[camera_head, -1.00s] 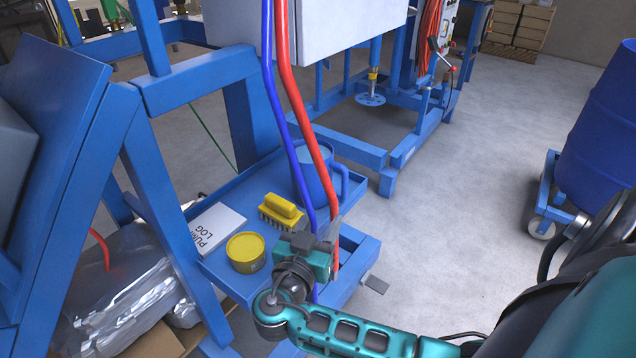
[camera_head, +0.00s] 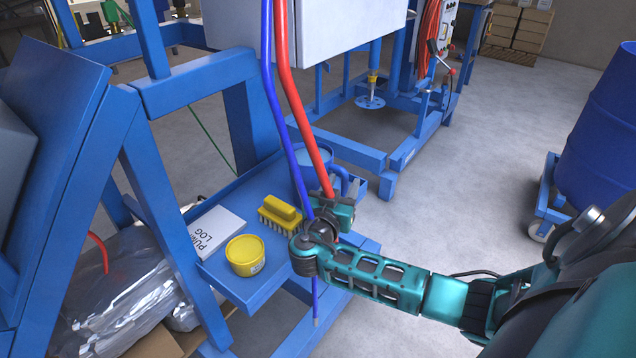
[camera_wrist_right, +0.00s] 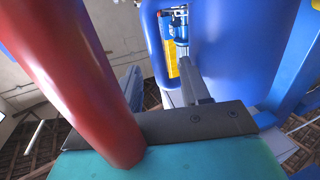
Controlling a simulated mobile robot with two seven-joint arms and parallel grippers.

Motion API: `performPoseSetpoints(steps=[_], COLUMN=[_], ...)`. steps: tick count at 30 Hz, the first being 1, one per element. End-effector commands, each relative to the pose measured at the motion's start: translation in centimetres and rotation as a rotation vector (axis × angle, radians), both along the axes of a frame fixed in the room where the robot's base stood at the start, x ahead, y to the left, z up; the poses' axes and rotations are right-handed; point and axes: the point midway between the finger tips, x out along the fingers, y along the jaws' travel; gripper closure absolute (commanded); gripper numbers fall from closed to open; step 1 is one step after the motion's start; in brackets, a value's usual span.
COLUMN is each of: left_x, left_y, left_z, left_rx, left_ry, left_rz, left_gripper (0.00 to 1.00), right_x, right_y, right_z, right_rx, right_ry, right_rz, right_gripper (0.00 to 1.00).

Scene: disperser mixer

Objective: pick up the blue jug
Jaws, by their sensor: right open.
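The blue jug (camera_head: 313,157) stands on the blue tray shelf, its rim and handle (camera_head: 341,176) showing behind the hoses and my right gripper. My right gripper (camera_head: 339,203) is at the jug's near right side; its fingertips are hard to see there. In the right wrist view, the jug's large blue body (camera_wrist_right: 245,45) fills the upper right, and its handle (camera_wrist_right: 155,45) appears between my open gripper's fingers (camera_wrist_right: 162,72). One finger appears in the gap between handle and body. I cannot tell whether they touch. My left gripper is not in view.
A red hose (camera_head: 294,95) and a blue hose (camera_head: 277,105) hang in front of the jug; the red hose is close beside my gripper (camera_wrist_right: 75,75). A yellow brush (camera_head: 281,213), yellow tub (camera_head: 245,255) and white log book (camera_head: 214,232) occupy the shelf (camera_head: 266,287).

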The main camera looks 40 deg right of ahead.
Motion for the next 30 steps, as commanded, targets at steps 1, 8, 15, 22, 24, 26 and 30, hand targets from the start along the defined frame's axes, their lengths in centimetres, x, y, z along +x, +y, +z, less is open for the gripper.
performPoseSetpoints(steps=[1,8,15,22,24,26,30], left_x=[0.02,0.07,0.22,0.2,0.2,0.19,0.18], left_y=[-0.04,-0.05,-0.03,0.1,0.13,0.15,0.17], left_z=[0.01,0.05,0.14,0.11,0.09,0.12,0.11], left_rx=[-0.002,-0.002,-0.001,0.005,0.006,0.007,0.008], left_ry=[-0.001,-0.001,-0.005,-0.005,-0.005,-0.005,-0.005], left_rz=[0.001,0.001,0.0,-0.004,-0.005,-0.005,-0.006], left_gripper=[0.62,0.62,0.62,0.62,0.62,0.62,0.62], right_x=[0.01,-0.02,-0.03,-0.04,-0.04,0.07,0.07], right_y=[0.0,0.03,0.04,0.04,0.05,0.0,0.0], right_z=[-0.01,-0.02,-0.03,-0.03,-0.04,0.37,0.35], right_rx=[0.0,0.001,0.0,0.0,0.0,-0.002,-0.002], right_ry=[0.0,0.001,0.001,0.001,0.001,-0.01,-0.01], right_rz=[0.0,0.0,0.0,0.0,0.0,-0.001,-0.001], right_gripper=[0.53,0.64,0.87,1.0,1.0,1.0,1.0])
